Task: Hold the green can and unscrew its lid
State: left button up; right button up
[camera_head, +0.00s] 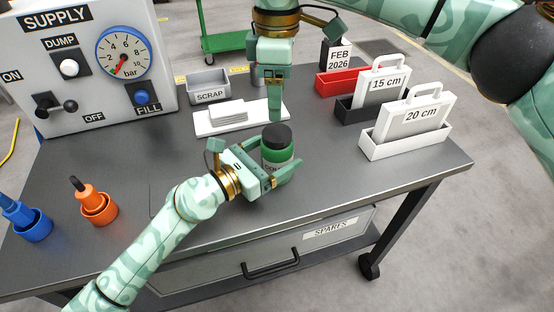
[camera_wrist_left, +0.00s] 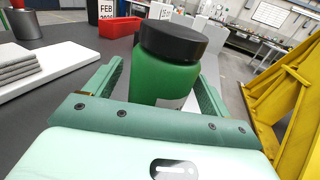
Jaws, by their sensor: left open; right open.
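The green can (camera_head: 279,156) with its black lid (camera_head: 277,135) stands upright on the grey table. The lid sits on the can. My left gripper (camera_head: 278,176) is low at the table, open, with its fingers on either side of the can. In the left wrist view the can (camera_wrist_left: 160,80) stands between the two open fingers (camera_wrist_left: 155,95), and its black lid (camera_wrist_left: 173,40) rises above them. A gap shows beside the left finger; contact at the right finger is unclear. My right gripper (camera_head: 274,105) is open, pointing down above and behind the lid, apart from it.
A white tray (camera_head: 213,128) with grey plates lies behind the can, with the scrap bin (camera_head: 209,95) beyond. Labelled holders (camera_head: 385,152) stand at right. Orange (camera_head: 97,210) and blue (camera_head: 33,228) cups stand front left. The table's front edge is near the can.

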aim_at(277, 132)
pick_arm(q)
jog(key=shift+w+d, duration=0.15)
jog(key=shift+d, duration=0.05)
grip_shut()
pick_arm(e)
jog(key=n, duration=0.3)
jog(key=shift+n, duration=0.4)
jog(key=shift+f+n, duration=0.25)
jog(key=shift+n, duration=0.05)
notch_tip(277, 132, down, 8)
jog(key=shift+r, duration=0.25)
